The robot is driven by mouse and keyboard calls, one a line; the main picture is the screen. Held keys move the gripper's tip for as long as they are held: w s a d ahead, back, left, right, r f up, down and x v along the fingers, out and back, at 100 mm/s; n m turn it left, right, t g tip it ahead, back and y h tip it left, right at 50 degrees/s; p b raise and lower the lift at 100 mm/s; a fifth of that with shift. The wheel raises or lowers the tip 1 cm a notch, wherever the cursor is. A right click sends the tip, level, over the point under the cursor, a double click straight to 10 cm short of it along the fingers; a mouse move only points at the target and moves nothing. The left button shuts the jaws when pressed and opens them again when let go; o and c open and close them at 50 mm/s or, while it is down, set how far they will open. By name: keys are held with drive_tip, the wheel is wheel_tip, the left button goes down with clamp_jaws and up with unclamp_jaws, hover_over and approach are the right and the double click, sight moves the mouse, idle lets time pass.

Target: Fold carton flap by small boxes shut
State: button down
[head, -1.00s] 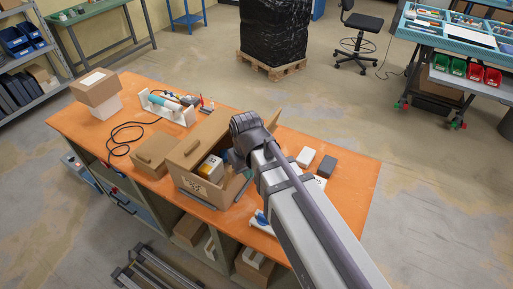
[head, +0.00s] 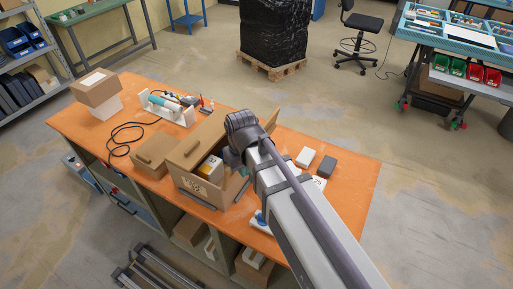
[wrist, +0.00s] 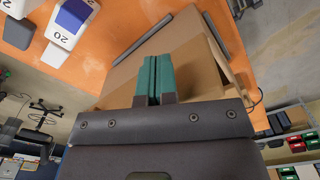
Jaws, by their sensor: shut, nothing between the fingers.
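The open cardboard carton (head: 194,187) stands on the orange workbench in the head view. A yellow-and-white box (head: 211,168) is inside it. Its left flap (head: 199,137) stands up. My arm crosses the carton's right side and hides most of the flap there. In the wrist view, my gripper (wrist: 153,62) has its teal fingers shut together and empty, in front of a tan carton panel (wrist: 195,62). I cannot tell whether they touch it. The small boxes, one white (head: 305,156) and one grey (head: 327,166), lie right of my arm.
A smaller brown carton (head: 154,153) stands left of the open one. Behind it are a black cable (head: 122,137) and a white tool holder (head: 166,110). Two stacked boxes (head: 95,88) stand at the far left. The bench (head: 347,180) is bare at its right end.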

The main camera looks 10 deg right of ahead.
drive_tip(key=w+a, duration=0.5)
drive_tip(key=a, duration=0.2)
idle(0.4)
drive_tip(key=shift+r, duration=0.2)
wheel_tip(320, 180, up, 9)
drive_tip(key=p, duration=0.9)
drive_tip(key=shift+f, duration=0.1)
drive_tip(key=s+d+f+m+b, duration=0.2)
drive_tip(key=s+d+f+b, duration=0.3)
drive_tip(key=d, duration=0.6)
drive_tip(key=s+d+f+m+b, duration=0.3)
drive_tip(key=s+d+f+b, duration=0.1)
drive_tip(key=d+f+b, duration=0.6)
drive_tip(key=shift+s+d+f, duration=0.25)
drive_tip(key=shift+s+d, duration=0.1)
drive_tip(key=shift+d, duration=0.45)
